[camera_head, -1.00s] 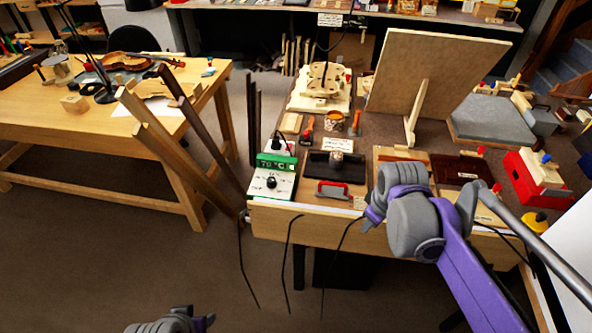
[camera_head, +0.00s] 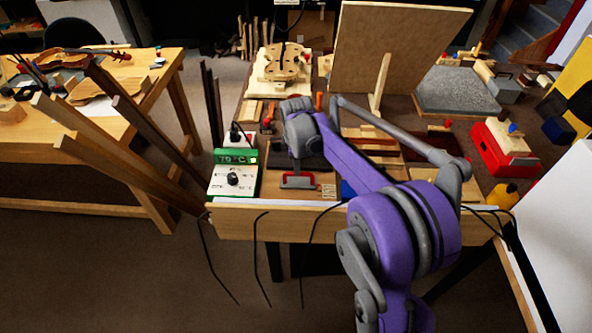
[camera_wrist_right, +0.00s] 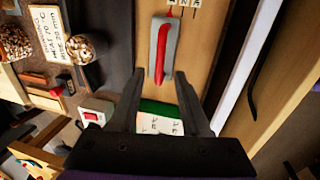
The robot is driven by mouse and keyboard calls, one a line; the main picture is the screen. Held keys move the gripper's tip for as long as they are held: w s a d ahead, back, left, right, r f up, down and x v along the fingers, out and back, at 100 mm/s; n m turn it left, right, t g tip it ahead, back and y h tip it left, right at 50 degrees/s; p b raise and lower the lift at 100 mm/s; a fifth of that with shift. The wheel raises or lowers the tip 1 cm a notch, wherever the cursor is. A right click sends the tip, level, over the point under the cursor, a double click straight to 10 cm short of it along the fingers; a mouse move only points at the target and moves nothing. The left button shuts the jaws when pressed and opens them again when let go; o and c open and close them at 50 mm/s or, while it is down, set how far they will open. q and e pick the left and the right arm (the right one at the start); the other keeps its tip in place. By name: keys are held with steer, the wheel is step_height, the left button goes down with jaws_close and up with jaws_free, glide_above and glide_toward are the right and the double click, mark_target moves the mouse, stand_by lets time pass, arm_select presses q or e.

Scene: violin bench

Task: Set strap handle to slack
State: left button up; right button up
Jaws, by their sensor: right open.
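The strap handle appears to be the red-and-grey handle (camera_head: 298,181) at the bench's front edge, right of the green and white control box. In the right wrist view, this handle (camera_wrist_right: 165,48) is a red bar on a grey base, lying ahead of the fingertips. My left gripper is out of view.
The control box (camera_head: 235,170) with a black knob stands left of the handle; it also shows between the fingers in the wrist view (camera_wrist_right: 160,121). Tall wooden strips (camera_head: 125,150) lean left of the bench.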

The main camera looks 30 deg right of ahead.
glide_above(299, 178)
steer(key=s+a, duration=0.2)
steer(key=shift+d+f, duration=0.1)
steer(key=shift+f, duration=2.1)
steer(key=shift+c, duration=0.4)
jaws_close()
